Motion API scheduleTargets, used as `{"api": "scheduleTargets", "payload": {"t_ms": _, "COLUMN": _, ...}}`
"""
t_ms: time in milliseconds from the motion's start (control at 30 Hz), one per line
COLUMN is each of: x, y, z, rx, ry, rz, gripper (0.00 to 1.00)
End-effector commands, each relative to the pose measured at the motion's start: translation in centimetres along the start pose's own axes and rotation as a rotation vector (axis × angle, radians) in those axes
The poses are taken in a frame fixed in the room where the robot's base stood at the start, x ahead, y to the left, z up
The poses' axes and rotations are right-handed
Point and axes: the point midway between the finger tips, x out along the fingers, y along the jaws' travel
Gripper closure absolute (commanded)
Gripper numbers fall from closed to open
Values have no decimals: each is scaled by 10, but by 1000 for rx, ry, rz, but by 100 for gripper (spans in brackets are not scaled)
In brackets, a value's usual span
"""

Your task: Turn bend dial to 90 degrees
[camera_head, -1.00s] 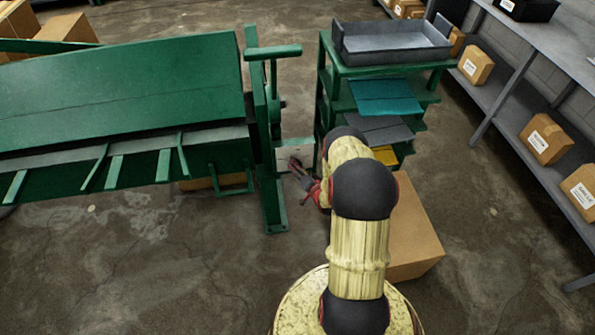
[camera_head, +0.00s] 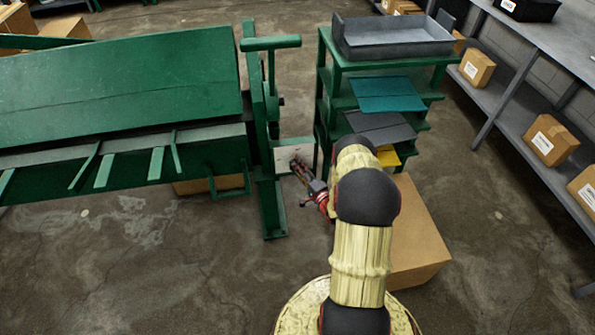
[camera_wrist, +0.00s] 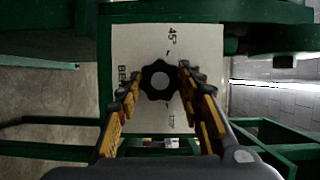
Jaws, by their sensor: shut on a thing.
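The bend dial (camera_wrist: 160,80) is a black lobed knob with a grey centre, on a white plate (camera_wrist: 138,45) marked "45°" near the top. Part of a "BEND" label shows at the left, and a smaller mark at the lower right is hard to read. My gripper (camera_wrist: 160,84) has one finger on each side of the knob and is shut on it. In the head view the plate (camera_head: 283,157) stands at the right end of the green bending machine (camera_head: 120,90), with my gripper (camera_head: 300,168) against it. I cannot tell the dial's exact setting.
A green rack (camera_head: 325,100) with a grey tray (camera_head: 395,40) and sheets stands just behind and right of my gripper. A cardboard box (camera_head: 415,235) lies right of my arm. Grey shelving (camera_head: 490,120) with boxes lines the right side. Floor at the front left is clear.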

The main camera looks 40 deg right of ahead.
Motion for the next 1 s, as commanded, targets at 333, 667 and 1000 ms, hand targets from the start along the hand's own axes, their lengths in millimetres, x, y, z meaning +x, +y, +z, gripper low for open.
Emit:
{"api": "scheduleTargets", "payload": {"t_ms": 333, "x": 0, "y": 0, "z": -1, "rx": 38, "ry": 3, "rz": -16, "gripper": 88}}
{"api": "scheduleTargets", "payload": {"t_ms": 667, "x": 0, "y": 0, "z": -2, "rx": 37, "ry": 3, "rz": -16, "gripper": 60}}
{"api": "scheduleTargets", "payload": {"t_ms": 1000, "x": 0, "y": 0, "z": -1, "rx": 37, "ry": 1, "rz": -16, "gripper": 45}}
